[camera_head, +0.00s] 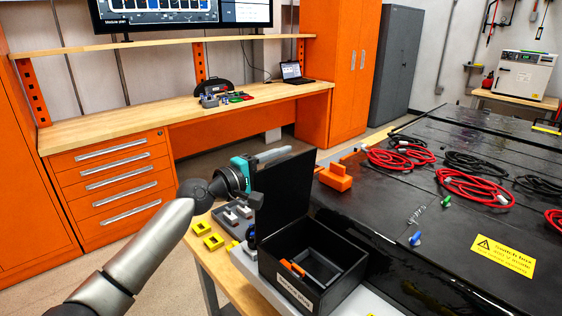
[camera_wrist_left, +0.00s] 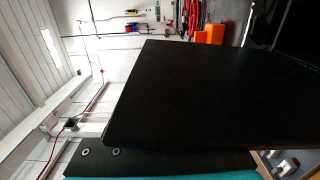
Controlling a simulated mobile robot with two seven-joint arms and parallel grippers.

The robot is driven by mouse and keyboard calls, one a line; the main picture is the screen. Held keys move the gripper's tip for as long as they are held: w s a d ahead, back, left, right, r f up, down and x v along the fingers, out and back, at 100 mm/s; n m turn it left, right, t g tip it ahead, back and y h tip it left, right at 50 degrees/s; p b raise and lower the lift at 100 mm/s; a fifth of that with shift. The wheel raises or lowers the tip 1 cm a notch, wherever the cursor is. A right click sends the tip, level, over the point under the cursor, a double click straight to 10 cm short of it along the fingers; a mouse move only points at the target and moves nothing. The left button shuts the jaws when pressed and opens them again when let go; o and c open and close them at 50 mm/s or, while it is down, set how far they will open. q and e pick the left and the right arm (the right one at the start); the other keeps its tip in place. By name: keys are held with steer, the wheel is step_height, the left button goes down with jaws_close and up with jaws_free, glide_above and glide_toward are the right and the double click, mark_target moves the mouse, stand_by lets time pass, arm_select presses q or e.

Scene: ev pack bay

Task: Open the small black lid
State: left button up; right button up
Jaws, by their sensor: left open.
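The small black lid (camera_head: 287,190) stands raised, about upright, at the far left side of the black box (camera_head: 292,288). The box is open, with a dark tray (camera_head: 322,268) and an orange piece (camera_head: 293,267) inside. My left gripper (camera_head: 270,157), teal and grey, is open beside the lid's upper left edge. Part of it is behind the lid, and contact cannot be told. In the left wrist view the lid (camera_wrist_left: 190,95) fills the middle as a dark panel, close to a dark finger with two screws at the bottom. My right gripper is not in view.
Yellow blocks (camera_head: 207,235) and small grey parts lie on the wooden table left of the box. The black pack surface to the right carries red cables (camera_head: 475,188), an orange block (camera_head: 335,177) and a yellow label (camera_head: 503,255). An orange workbench (camera_head: 110,180) stands behind.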

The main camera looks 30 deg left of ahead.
arm_select(q)
steer(key=shift+s+a+f, duration=0.15)
steer(key=shift+s, duration=0.3)
steer(key=b+v, duration=0.2)
steer(key=v, duration=1.2)
steer(key=shift+r+b, duration=0.2)
steer(key=shift+b, duration=0.15)
steer(key=shift+s, duration=0.1)
